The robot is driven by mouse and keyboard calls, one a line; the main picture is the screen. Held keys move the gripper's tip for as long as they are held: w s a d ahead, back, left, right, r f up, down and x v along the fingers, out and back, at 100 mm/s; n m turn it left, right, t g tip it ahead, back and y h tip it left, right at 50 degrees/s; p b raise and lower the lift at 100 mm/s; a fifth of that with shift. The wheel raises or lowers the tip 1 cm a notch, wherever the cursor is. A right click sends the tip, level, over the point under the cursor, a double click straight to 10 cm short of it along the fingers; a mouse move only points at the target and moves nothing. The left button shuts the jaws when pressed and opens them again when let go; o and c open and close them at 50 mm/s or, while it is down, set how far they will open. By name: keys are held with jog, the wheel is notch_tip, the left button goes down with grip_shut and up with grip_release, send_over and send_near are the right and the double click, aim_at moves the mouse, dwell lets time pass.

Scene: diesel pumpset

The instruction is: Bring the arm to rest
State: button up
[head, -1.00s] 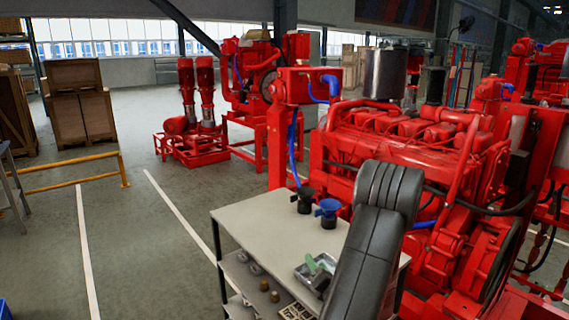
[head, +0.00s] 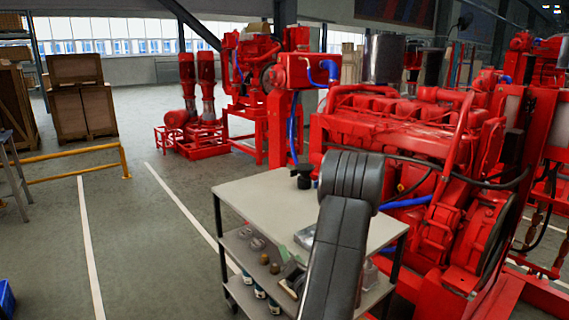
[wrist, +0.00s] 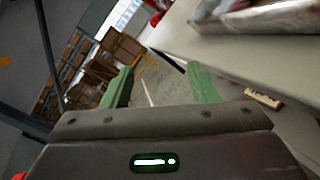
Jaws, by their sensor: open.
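My dark grey arm (head: 340,230) rises in front of the white-topped cart (head: 255,195) in the head view. My gripper (wrist: 160,82) shows in the wrist view as two green fingers, spread apart with nothing between them. Past the fingers are grey floor and brown crates, seen tilted. The pale cart top (wrist: 225,50) lies right of the fingers, apart from them. In the head view the arm hides most of the gripper; I cannot make out its fingers clearly there.
A black funnel-like part (head: 303,177) and a grey item (head: 305,236) are on the cart top. Small parts sit on its lower shelf. The red engine (head: 420,150) stands close behind and right. A yellow rail (head: 75,155) and wooden crates (head: 80,100) are left. Floor between is clear.

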notch_tip(320, 180, down, 18)
jog(key=a+b, duration=0.1)
jog(key=b, duration=1.6)
jog(key=shift+s+a+b, duration=0.35)
